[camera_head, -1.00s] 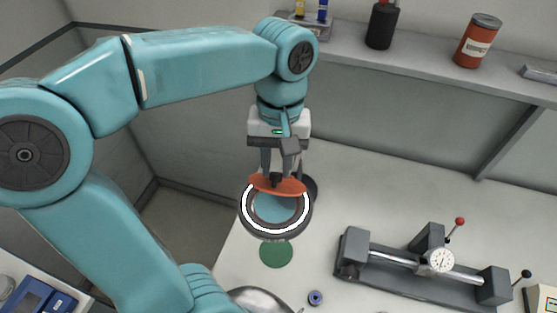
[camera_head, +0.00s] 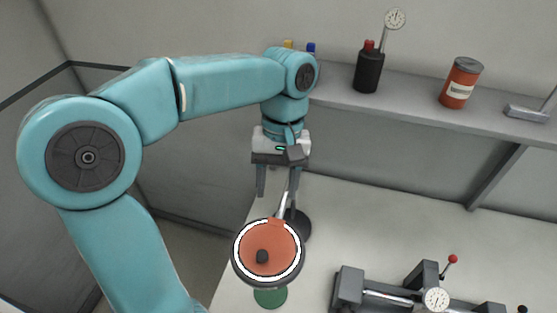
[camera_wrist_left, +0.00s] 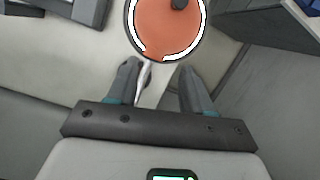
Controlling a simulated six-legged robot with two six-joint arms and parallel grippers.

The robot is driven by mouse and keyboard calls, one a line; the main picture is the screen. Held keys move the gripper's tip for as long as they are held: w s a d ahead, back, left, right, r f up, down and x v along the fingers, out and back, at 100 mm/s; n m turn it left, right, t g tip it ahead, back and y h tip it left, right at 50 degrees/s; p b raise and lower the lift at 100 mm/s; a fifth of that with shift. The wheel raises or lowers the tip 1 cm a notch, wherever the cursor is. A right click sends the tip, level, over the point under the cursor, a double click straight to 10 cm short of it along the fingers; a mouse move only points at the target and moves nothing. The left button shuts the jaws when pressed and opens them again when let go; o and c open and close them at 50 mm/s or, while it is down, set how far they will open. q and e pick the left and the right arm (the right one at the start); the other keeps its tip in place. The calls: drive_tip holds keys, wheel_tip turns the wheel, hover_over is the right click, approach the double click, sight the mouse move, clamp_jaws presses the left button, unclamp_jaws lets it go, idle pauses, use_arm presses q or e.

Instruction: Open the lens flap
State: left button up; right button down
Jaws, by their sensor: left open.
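The lens flap (camera_head: 275,240) is an orange-red disc with a dark knob (camera_head: 262,256). It lies over the lens inside the white lit ring (camera_head: 237,251) of the round dark lamp head, and the lens glass is hidden. The flap also shows at the top of the left wrist view (camera_wrist_left: 168,27), the knob at its upper edge. My left gripper (camera_head: 277,193) is open and empty behind the lamp head, its fingers pointing down and apart from the flap. The fingers show spread in the left wrist view (camera_wrist_left: 158,75). My right gripper is not in view.
A thin metal arm (camera_head: 284,204) and dark round base (camera_head: 298,226) stand just behind the lamp head, close to my fingers. A green disc (camera_head: 270,297) lies in front. A grey dial-gauge bench (camera_head: 349,286) is at right. A shelf (camera_head: 420,105) holds a red can (camera_head: 461,84).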

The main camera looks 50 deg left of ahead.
use_arm(q)
wheel_tip(320, 180, up, 10)
drive_tip(key=shift+w+a, duration=0.3)
drive_tip(key=shift+w, duration=0.05)
idle(0.6)
